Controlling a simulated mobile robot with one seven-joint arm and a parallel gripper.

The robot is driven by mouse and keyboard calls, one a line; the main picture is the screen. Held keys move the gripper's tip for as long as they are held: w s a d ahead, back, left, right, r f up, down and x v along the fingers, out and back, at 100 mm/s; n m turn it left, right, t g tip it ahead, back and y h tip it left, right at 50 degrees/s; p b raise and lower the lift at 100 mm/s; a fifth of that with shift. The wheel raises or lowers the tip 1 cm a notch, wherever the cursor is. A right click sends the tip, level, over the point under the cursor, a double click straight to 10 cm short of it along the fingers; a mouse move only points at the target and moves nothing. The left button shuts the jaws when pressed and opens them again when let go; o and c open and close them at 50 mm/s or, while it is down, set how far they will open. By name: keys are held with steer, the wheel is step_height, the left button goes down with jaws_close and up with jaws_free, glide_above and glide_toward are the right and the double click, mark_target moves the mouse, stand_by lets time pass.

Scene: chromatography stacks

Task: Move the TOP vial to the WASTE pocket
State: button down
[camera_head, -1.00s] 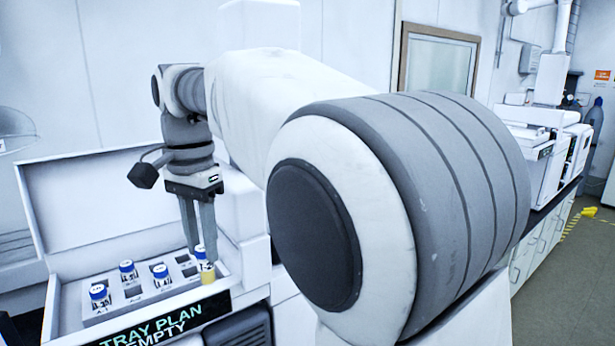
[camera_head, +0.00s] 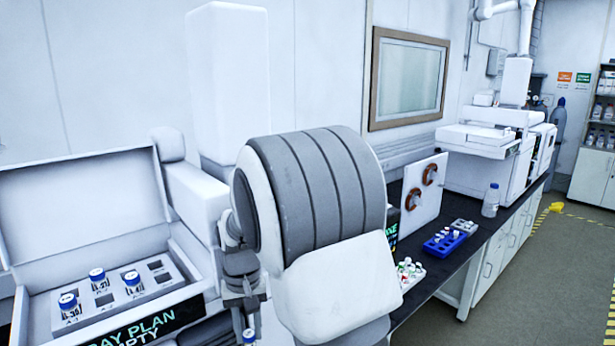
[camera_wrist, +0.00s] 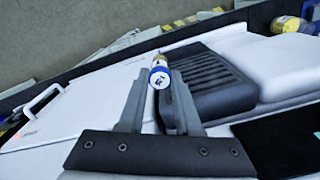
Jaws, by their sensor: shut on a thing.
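The held vial (camera_wrist: 160,77), with a blue-and-white marked cap and a yellowish body, is between my gripper's fingertips (camera_wrist: 158,92) in the wrist view. In the head view its blue cap (camera_head: 249,336) shows at the bottom edge below my gripper (camera_head: 247,315), partly hidden by my arm. The open white tray box (camera_head: 100,262) at left holds three blue-capped vials: left (camera_head: 68,301), back (camera_head: 97,275) and right (camera_head: 132,279). Other tray pockets are empty. I cannot tell which pocket is WASTE.
A dark bench (camera_head: 440,265) runs back at right, with a white rack (camera_head: 412,277) of small capped vials, a blue rack (camera_head: 447,243), a grey rack (camera_head: 466,227) and a clear bottle (camera_head: 491,201). A white upright panel (camera_head: 424,195) stands behind the racks.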

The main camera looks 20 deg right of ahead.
step_height(320, 180, down, 8)
steer(key=d+n+b, duration=0.1)
steer(key=d+b, duration=0.1)
steer(key=b, duration=0.1)
steer(key=shift+w+d+n, duration=0.15)
steer(key=shift+w+n, duration=0.15)
steer(key=shift+w, duration=0.05)
steer(key=shift+d+r, duration=0.1)
steer(key=shift+r, duration=0.05)
